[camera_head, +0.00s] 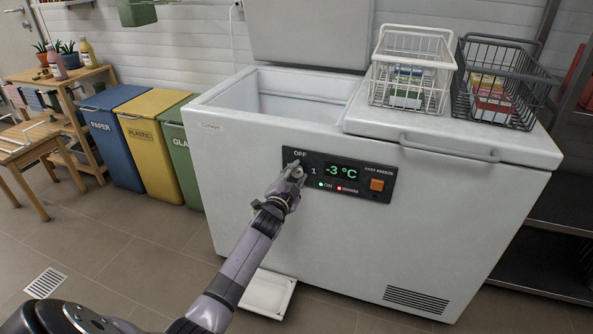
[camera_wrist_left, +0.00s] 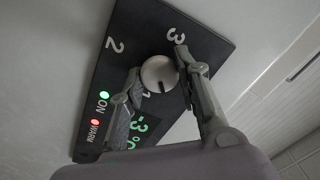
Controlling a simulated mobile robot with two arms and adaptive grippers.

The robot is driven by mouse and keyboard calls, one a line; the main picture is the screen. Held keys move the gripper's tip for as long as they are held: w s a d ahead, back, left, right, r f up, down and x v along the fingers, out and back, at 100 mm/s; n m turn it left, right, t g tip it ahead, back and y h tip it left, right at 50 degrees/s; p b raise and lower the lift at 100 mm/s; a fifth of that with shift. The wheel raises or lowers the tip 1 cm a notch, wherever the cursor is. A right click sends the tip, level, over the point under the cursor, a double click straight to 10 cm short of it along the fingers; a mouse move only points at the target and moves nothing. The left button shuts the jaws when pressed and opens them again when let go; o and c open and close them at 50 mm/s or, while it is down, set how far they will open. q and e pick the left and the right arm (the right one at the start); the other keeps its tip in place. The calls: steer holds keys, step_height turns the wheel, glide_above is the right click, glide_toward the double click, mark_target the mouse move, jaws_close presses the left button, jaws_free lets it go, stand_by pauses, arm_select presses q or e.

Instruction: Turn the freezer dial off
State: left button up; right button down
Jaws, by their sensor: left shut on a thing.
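The white chest freezer (camera_head: 240,150) stands ahead with a black control panel (camera_head: 345,190) on its front. The panel reads -3 °C, with a green ON light and a red light lit. My left gripper (camera_head: 293,171) is at the panel's left end, below the OFF label, and covers most of the dial in the head view. In the left wrist view the round silver dial (camera_wrist_left: 159,73) sits between the fingers of the left gripper (camera_wrist_left: 157,66), which is shut on it. Its dark mark points down, near the partly covered 1. The 2 and 3 show; OFF is hidden there. My right gripper is not in view.
The freezer's left lid (camera_head: 310,35) is raised. A white wire basket (camera_head: 412,65) and a dark one (camera_head: 505,80) stand on the closed right lid. An orange button (camera_head: 377,185) is right of the display. Blue, yellow and green bins stand left; a white tray (camera_head: 268,293) lies below.

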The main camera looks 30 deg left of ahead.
arm_select(q)
steer(key=shift+r+n+p, duration=0.1)
steer(key=shift+n+p, duration=0.4)
steer(key=shift+n, duration=1)
steer(key=n+p, duration=0.3)
steer(key=n, duration=0.2)
steer(key=shift+a, duration=0.1)
steer(key=shift+n, duration=1)
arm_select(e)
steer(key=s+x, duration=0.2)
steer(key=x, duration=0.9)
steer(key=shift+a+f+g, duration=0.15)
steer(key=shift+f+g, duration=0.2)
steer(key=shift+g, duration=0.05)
arm_select(q)
steer(key=o, duration=1.1)
